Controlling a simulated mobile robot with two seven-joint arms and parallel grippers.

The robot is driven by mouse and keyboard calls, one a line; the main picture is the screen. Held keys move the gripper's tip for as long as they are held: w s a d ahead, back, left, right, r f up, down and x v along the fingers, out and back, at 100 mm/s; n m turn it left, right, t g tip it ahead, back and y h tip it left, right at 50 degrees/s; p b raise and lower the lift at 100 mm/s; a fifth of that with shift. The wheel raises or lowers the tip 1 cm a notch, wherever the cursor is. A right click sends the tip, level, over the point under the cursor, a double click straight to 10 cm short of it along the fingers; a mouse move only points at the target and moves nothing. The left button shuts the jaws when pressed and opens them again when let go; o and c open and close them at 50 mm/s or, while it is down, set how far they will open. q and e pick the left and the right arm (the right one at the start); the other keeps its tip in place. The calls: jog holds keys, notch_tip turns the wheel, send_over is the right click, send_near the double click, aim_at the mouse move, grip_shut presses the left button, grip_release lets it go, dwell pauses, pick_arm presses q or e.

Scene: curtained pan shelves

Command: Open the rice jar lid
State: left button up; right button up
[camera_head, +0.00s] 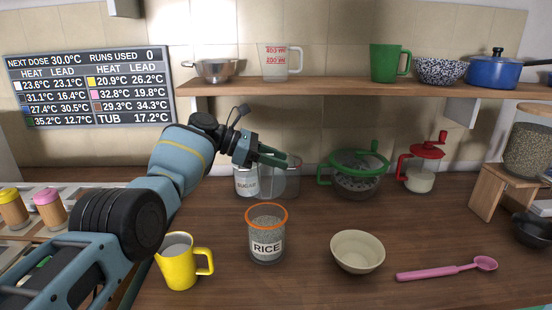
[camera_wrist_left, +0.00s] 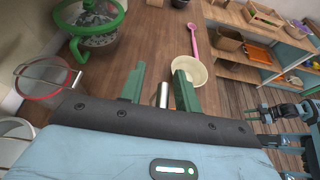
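The clear rice jar (camera_head: 267,247) stands upright on the counter, with a RICE label and an orange ring around its top. Grey grainy content shows inside the ring; I cannot tell whether a clear lid covers it. My left gripper (camera_head: 282,159) is above and behind the jar, apart from it, in front of the sugar jar (camera_head: 246,182). In the left wrist view its green fingers (camera_wrist_left: 160,72) are spread with nothing held between them.
A yellow mug (camera_head: 178,264) stands left of the jar, under my left arm. A cream bowl (camera_head: 357,251) and pink spoon (camera_head: 447,270) lie to the right. A green-rimmed container (camera_head: 357,175) and red-topped jug (camera_head: 420,170) stand behind. A wooden shelf (camera_head: 340,87) overhangs the back.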

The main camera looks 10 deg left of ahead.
pick_arm(q)
jog(key=shift+r, duration=0.15)
